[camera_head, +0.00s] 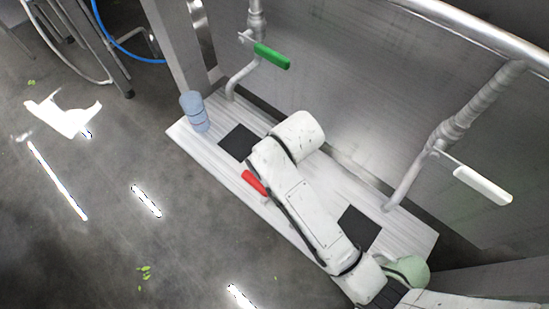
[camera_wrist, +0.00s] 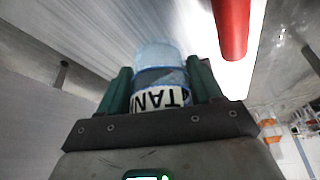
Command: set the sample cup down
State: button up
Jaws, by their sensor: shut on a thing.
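In the wrist view my gripper (camera_wrist: 160,64) has its two dark green fingers on either side of the sample cup (camera_wrist: 160,98). The cup is clear and bluish, with a white label whose black letters, "TAN", appear upside down. It is held between the fingers, and its far end points at a pale, blurred surface. In the head view my white arm reaches over a pale striped board, and it hides my gripper and the cup. I cannot tell how high the cup is above the board.
The striped board (camera_head: 208,152) bears two dark squares (camera_head: 238,142) (camera_head: 358,227) and a blue container (camera_head: 194,112) at its left end. A red handle (camera_head: 254,183) is beside my arm and close to the cup in the wrist view (camera_wrist: 232,30). Pipes carry green (camera_head: 272,56) and white (camera_head: 482,185) handles.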

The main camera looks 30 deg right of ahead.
jog(key=shift+s+f+p, duration=0.1)
jog(key=shift+f+p, duration=0.2)
jog(key=shift+f, duration=1.15)
jog(key=shift+f, duration=0.15)
jog(key=o, duration=1.1)
jog(key=shift+o, duration=0.2)
